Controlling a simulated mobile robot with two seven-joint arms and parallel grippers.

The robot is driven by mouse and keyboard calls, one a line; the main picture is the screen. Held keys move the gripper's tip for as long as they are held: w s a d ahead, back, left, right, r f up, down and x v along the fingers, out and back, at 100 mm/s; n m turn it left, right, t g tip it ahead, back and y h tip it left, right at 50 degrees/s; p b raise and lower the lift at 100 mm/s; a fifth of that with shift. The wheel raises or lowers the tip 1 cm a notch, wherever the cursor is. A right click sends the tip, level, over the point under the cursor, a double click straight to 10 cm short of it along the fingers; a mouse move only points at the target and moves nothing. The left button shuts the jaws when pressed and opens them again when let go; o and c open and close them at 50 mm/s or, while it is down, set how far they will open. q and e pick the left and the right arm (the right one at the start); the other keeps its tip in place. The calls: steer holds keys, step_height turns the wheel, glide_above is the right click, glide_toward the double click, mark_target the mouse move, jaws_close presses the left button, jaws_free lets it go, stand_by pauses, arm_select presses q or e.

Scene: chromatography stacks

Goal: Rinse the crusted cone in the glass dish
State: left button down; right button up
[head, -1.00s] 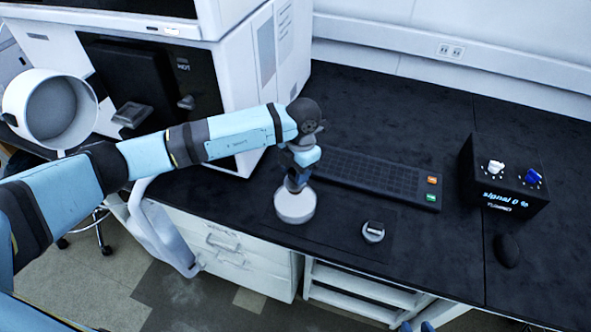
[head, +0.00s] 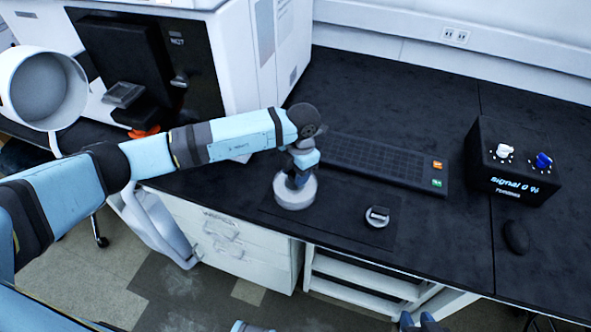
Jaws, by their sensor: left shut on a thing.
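A round whitish dish (head: 295,197) stands near the front edge of the black bench, on a dark mat. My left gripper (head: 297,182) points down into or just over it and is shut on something. Its fingers and the dish hide what it holds, so I cannot make out the cone or its crust.
On the dark mat (head: 340,226) sits a small grey round piece (head: 377,217). Behind are a black keypad (head: 375,163) with orange and green buttons and a box reading "signal 0 %" (head: 512,163). A black mouse-like object (head: 516,236) lies right. A white instrument (head: 235,60) stands behind my left arm.

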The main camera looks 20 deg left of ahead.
arm_select(q)
steer(key=shift+f, duration=0.3)
stand_by(0.4)
stand_by(0.4)
stand_by(0.8)
stand_by(0.6)
steer(key=shift+r, duration=0.4)
step_height(320, 180, up, 9)
steer(key=p, duration=0.5)
steer(key=shift+p, duration=0.35)
steer(key=shift+r, duration=0.1)
stand_by(1.2)
steer(key=shift+r, duration=0.1)
